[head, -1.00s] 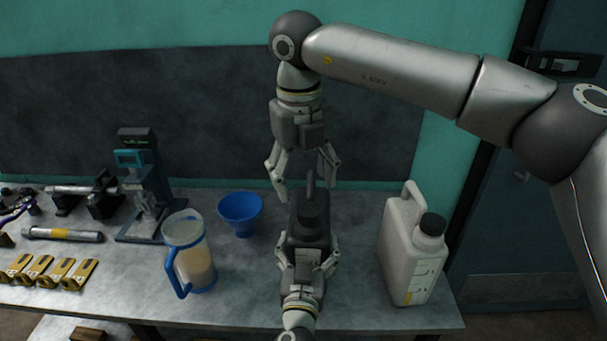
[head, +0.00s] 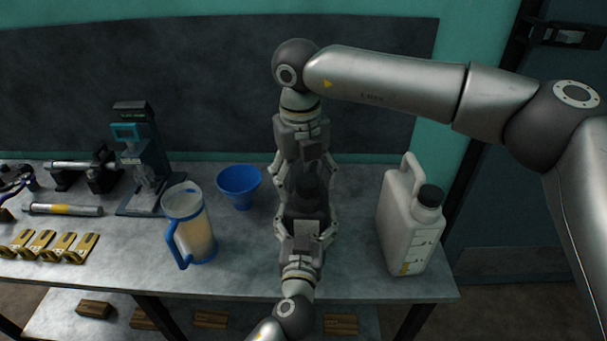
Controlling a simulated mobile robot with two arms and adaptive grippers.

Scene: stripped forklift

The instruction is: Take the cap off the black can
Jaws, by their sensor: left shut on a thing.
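The black can (head: 305,206) stands on the grey workbench between my two grippers. Its dark cap (head: 308,186) is on top, hard to make out against the dark body. My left gripper (head: 307,214) comes up from below and is shut on the can's body, one finger on each side. My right gripper (head: 306,172) points down from above, right over the can. Its fingers are spread to the left and right of the can's top, with a gap between them. The can's handle is mostly hidden by the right gripper.
A blue funnel (head: 240,186) and a clear jug with a blue handle (head: 190,228) stand left of the can. A white canister with a black cap (head: 408,222) stands to the right. Yellow parts (head: 40,244) and a bench device (head: 143,160) are farther left.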

